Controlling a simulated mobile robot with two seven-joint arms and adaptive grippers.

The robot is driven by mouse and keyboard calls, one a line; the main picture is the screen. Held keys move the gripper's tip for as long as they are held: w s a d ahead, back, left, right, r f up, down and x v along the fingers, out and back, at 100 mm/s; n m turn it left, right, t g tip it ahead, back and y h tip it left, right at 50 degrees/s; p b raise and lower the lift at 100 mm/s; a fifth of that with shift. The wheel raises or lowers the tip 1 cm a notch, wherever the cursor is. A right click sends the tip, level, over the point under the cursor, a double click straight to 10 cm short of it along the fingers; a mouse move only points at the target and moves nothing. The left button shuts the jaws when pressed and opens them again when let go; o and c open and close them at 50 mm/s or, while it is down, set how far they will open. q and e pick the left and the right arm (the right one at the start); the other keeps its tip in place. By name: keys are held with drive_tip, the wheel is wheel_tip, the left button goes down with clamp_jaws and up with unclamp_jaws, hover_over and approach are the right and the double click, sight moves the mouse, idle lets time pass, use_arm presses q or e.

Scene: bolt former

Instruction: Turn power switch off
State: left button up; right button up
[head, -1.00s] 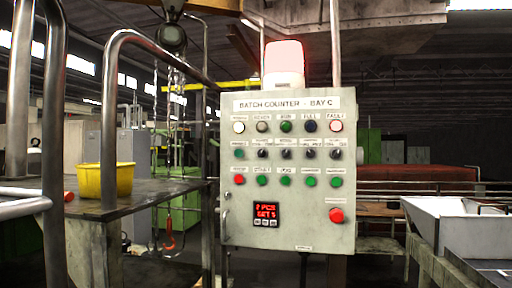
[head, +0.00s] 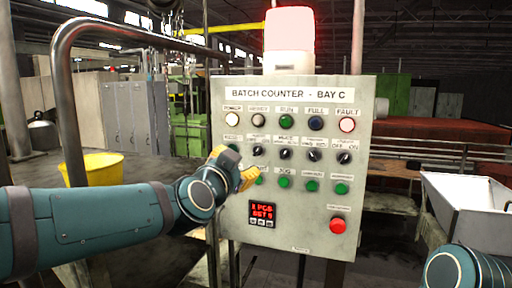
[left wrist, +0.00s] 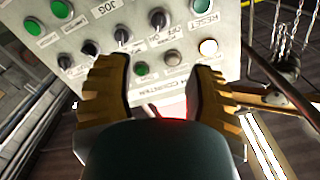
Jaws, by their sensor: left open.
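The grey control panel (head: 300,215), headed "BATCH COUNTER - BAY C", faces me. Its second row has several black rotary knobs; the rightmost, marked OFF and ON, is the likely power switch (head: 345,157). The white POWER lamp (head: 232,119) looks lit, top left; it also shows in the left wrist view (left wrist: 208,47). My left gripper (head: 249,178) is open and empty in front of the panel's left part, hiding some controls. In the left wrist view its yellow fingers (left wrist: 160,72) stand apart before the panel, which appears upside down. My right gripper is not in view.
A red beacon (head: 290,40) glows on top of the panel. A red button (head: 338,225) sits low right, and a red display (head: 263,214) low left. A metal rail (head: 63,70) and yellow bucket (head: 104,168) are left. A white tray (head: 462,207) is at right.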

sight(257, 150)
use_arm(q)
drive_tip(key=x, duration=1.3)
drive_tip(key=shift+w+d+f, duration=0.15)
drive_tip(key=shift+w+f, duration=0.05)
drive_tip(key=shift+w, duration=0.05)
drive_tip(key=shift+s, duration=0.1)
clamp_jaws()
